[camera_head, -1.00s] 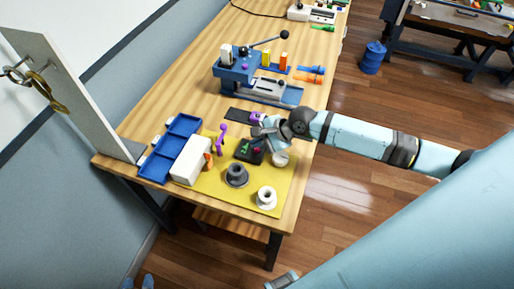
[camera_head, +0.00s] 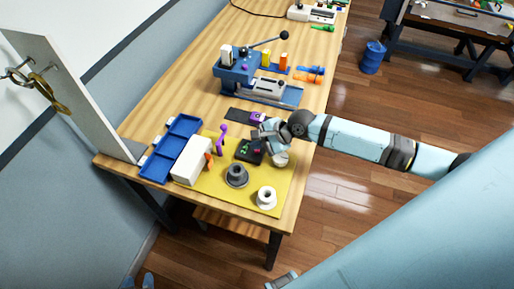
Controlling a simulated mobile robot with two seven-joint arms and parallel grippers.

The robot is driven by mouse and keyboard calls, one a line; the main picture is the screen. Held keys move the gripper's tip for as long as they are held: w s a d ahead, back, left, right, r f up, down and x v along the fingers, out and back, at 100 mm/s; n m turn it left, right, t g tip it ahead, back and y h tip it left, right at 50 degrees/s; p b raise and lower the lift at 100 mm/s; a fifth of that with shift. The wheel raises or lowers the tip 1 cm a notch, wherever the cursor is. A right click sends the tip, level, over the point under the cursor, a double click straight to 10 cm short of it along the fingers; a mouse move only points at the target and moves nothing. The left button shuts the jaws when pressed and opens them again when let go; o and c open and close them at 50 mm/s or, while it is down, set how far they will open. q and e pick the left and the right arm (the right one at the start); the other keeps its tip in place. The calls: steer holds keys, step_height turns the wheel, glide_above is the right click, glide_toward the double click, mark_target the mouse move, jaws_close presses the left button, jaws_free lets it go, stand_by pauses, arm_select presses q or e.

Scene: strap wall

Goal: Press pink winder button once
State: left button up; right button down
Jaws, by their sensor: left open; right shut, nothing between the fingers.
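The winder is a small black box (camera_head: 246,156) on the yellow mat (camera_head: 222,187), with green parts on top. Its small pink button (camera_head: 257,151) shows at the box's right side. My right gripper (camera_head: 258,136) is shut and empty, just above and behind the button in the picture. I cannot tell whether it touches the box, but the button is in sight. My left gripper (camera_head: 138,283) shows only as two spread blue tips at the bottom edge. It is open and away from the table.
A grey spool (camera_head: 236,176), a white spool (camera_head: 267,198), a white box (camera_head: 192,161) and a purple upright piece (camera_head: 222,138) stand around the winder. A blue tray (camera_head: 170,147) lies left. A blue lever press (camera_head: 238,70) stands behind.

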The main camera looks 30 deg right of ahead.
mark_target(258, 151)
steer(key=shift+f, duration=0.55)
stand_by(0.4)
steer(key=shift+r, duration=0.1)
steer(key=shift+r+p, duration=0.85)
steer(key=shift+p, duration=0.55)
step_height(258, 151, up, 5)
steer(key=p, duration=0.5)
steer(key=shift+r+p, duration=0.1)
steer(key=shift+p, duration=0.2)
